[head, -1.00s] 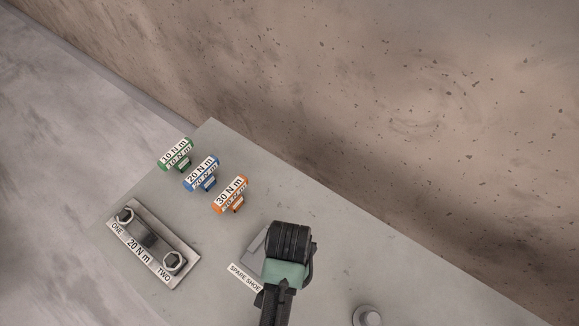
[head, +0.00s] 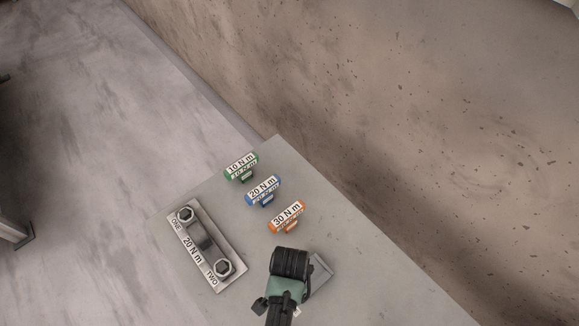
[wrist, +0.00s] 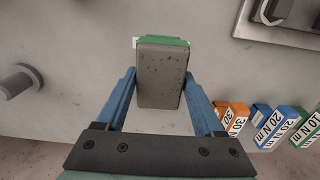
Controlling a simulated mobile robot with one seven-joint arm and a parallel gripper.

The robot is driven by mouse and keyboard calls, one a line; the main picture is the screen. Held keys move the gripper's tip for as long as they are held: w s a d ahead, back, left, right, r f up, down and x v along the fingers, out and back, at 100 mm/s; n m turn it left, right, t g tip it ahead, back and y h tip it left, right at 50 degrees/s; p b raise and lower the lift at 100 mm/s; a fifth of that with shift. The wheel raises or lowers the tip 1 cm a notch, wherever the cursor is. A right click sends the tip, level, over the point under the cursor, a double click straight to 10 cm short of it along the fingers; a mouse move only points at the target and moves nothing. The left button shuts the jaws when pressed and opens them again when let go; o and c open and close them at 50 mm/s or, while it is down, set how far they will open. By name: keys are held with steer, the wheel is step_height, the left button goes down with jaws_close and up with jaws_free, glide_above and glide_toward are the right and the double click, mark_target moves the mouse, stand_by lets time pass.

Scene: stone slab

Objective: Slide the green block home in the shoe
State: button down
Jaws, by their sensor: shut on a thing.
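My gripper (wrist: 160,88) has blue fingers, one on each side of a block (wrist: 160,78), and is shut on it. The block shows a speckled grey face toward the wrist camera and a green edge (wrist: 165,41) along its far side. In the head view, my gripper is low at centre over the slab, and the dark wrist hides the fingers and block. A grey part, probably the shoe (head: 320,272), shows just right of the wrist. Its label and most of its shape are hidden, so I cannot tell how the block sits relative to it.
Green (head: 241,167), blue (head: 263,190) and orange (head: 287,217) torque-labelled pieces stand in a row on the slab (head: 370,290). A metal plate (head: 207,246) with two bolts, marked ONE and TWO, lies left. A round grey peg (wrist: 18,82) shows in the wrist view.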

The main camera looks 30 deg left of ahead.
steer(key=shift+r, duration=0.1)
steer(key=shift+f+b, duration=2.15)
steer(key=shift+f, duration=1.05)
steer(key=shift+f, duration=0.35)
steer(key=shift+w+d+b, duration=0.4)
steer(key=shift+w+d, duration=0.05)
steer(key=shift+w, duration=0.85)
steer(key=shift+w+d+b, duration=0.45)
steer(key=shift+w, duration=0.8)
steer(key=shift+w+d+b, duration=0.4)
steer(key=shift+w+d, duration=0.05)
steer(key=shift+w, duration=0.85)
stand_by(0.5)
